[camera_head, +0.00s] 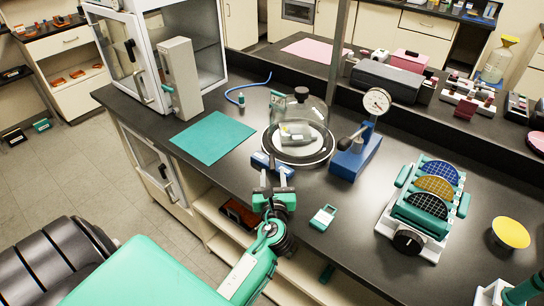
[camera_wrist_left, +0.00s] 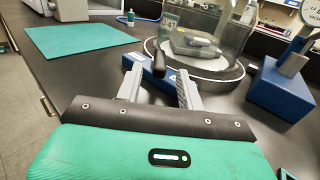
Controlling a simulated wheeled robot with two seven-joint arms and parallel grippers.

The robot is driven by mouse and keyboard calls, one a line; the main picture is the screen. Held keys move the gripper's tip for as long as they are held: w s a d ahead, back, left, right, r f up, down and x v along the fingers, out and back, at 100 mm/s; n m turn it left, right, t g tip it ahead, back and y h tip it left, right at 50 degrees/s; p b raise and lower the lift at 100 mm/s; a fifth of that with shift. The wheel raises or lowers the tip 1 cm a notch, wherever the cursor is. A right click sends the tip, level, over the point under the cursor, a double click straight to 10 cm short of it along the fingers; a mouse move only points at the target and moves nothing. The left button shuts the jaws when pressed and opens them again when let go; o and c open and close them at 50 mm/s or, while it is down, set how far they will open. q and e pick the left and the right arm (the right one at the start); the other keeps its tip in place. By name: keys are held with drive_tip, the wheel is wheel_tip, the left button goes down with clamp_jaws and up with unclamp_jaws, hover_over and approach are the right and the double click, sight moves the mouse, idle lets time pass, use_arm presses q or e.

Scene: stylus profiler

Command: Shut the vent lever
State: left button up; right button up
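A glass bell jar (camera_head: 301,112) with a dark knob stands on a round base; it also shows in the left wrist view (camera_wrist_left: 232,35). A blue block (camera_head: 262,161) sits at its front left; the block also shows in the left wrist view (camera_wrist_left: 143,68). A dark upright lever-like part (camera_wrist_left: 158,64) stands at this block; I take it for the vent lever. My left gripper (camera_head: 273,176) is just in front of the block. Its fingers (camera_wrist_left: 159,76) are spread apart, with the dark part seen between their tips. I cannot tell whether they touch it.
A teal mat (camera_head: 213,137) lies left of the jar, below a glass-doored cabinet (camera_head: 120,55). A blue gauge stand (camera_head: 355,155) is close on the right. A small teal-and-white item (camera_head: 323,217) lies near the front edge. A wafer rack (camera_head: 428,210) stands further right.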

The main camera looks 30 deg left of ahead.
sight(272, 154)
use_arm(q)
drive_tip(key=p+x, duration=0.1)
drive_tip(key=x, duration=0.6)
drive_tip(key=shift+w+a, duration=0.15)
drive_tip(key=shift+w, duration=0.05)
clamp_jaws()
